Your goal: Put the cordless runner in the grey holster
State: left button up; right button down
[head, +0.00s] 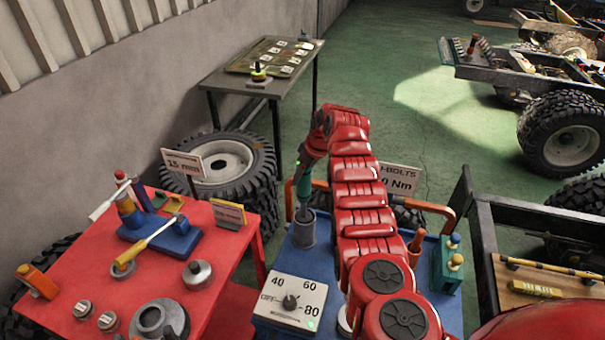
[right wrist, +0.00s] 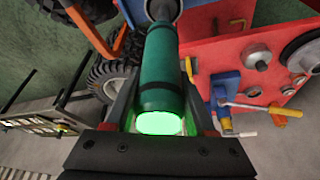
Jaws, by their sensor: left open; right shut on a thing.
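The cordless runner (head: 303,188) is a teal cylinder with dark bands, held nearly upright. My right gripper (head: 308,165) is shut on it, at the end of the red arm. The grey holster (head: 302,236) is an open grey cup on the blue cart, directly below. The runner's dark lower end is at the holster's mouth and seems to reach inside; how deep is hidden. In the right wrist view the runner (right wrist: 162,70) lies between the fingers, its glowing green end near the camera, its far end at a grey round part. My left gripper is not in view.
The blue cart (head: 290,265) also carries a dial panel (head: 290,303) and a green block (head: 447,265) with knobs. A red table (head: 80,265) with tools and metal parts stands left. A tyre (head: 225,160) and a dark table (head: 262,80) stand behind.

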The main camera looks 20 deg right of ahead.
jog(key=shift+c, duration=1.2)
grip_release()
jog(key=shift+r, duration=0.15)
jog(key=b+v, duration=0.5)
jog(key=v, duration=0.7)
